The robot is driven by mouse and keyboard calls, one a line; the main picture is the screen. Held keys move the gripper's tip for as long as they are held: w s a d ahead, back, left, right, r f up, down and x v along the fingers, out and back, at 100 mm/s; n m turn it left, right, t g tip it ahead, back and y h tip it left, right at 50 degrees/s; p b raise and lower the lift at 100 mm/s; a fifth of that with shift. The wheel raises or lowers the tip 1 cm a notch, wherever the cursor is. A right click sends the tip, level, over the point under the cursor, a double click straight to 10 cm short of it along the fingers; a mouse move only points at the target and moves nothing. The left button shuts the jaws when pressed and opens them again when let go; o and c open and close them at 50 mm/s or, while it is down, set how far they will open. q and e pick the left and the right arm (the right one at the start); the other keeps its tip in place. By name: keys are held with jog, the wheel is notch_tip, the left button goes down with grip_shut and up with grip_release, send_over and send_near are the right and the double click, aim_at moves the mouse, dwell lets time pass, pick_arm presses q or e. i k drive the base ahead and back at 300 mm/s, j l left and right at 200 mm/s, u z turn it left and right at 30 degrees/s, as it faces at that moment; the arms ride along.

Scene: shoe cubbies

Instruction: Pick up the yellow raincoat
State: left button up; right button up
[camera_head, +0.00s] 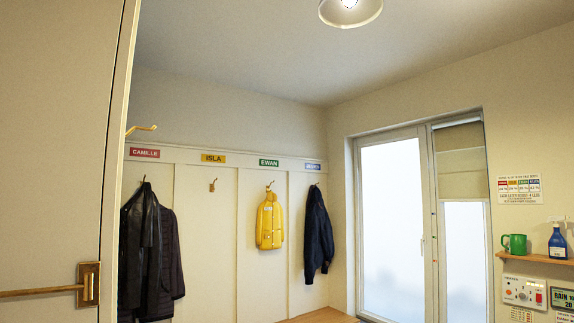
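The yellow raincoat (269,222) hangs from a hook on the white panelled back wall, below the green name plate EWAN (269,162). It hangs upright, clear of the dark coats on both sides. Neither of my grippers shows in the head view, so I cannot see whether they are open or shut.
Dark coats (150,250) hang at left under CAMILLE; a navy jacket (317,235) hangs right of the raincoat. The ISLA hook (212,185) is empty. A door (55,150) with a brass handle (88,284) fills the left foreground. A shelf (540,258) holds a green mug (516,244) and blue bottle (557,241).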

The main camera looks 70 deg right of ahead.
aim_at(270, 215)
jog(key=z, duration=2.15)
